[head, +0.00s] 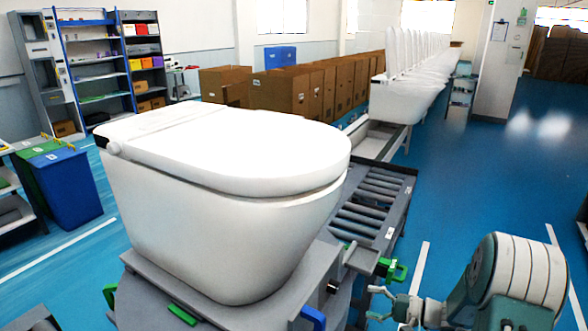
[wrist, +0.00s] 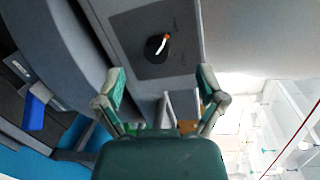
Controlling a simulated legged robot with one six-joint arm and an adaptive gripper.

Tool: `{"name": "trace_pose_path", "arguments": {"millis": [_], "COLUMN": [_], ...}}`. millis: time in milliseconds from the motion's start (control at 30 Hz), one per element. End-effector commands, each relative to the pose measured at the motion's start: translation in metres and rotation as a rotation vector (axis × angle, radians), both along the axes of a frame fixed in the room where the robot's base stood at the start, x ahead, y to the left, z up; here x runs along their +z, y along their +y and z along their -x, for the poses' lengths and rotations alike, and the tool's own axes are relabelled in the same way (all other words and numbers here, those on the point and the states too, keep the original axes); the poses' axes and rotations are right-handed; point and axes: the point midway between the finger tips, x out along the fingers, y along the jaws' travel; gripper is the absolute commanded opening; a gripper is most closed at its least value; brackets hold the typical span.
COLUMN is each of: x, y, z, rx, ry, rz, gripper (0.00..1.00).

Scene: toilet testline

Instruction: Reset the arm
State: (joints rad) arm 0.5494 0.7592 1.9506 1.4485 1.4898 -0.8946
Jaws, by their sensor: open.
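My gripper (head: 377,303) is at the lower right in the head view, beside the grey stand under the toilet. In the wrist view its two green-padded fingers (wrist: 162,82) are spread apart with nothing between them. Beyond the fingertips is a grey panel with a dark round knob (wrist: 157,48) that bears a white and orange mark. The fingers look apart from the knob. The white toilet (head: 215,210) with its lid shut sits on the grey stand (head: 275,310) in the head view.
A green clamp (head: 392,270) sticks out just above my gripper. A blue part (head: 313,318) is on the stand's edge. A roller conveyor (head: 372,215) runs behind the stand toward more toilets. Blue and green bins (head: 70,190) stand at left. The blue floor (head: 480,190) at right is clear.

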Motion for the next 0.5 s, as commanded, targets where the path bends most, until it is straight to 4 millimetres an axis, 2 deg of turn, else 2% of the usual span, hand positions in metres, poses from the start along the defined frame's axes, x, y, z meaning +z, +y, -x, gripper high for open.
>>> {"name": "trace_pose_path", "arguments": {"millis": [33,200,500], "x": [0.017,0.054,0.101], "y": [0.013,0.049,0.090], "z": [0.006,0.035,0.098], "rx": [0.051,0.206,0.390], "ry": [0.006,0.057,0.108], "rz": [0.041,0.198,0.527], "gripper": [0.89,0.89,0.89]}}
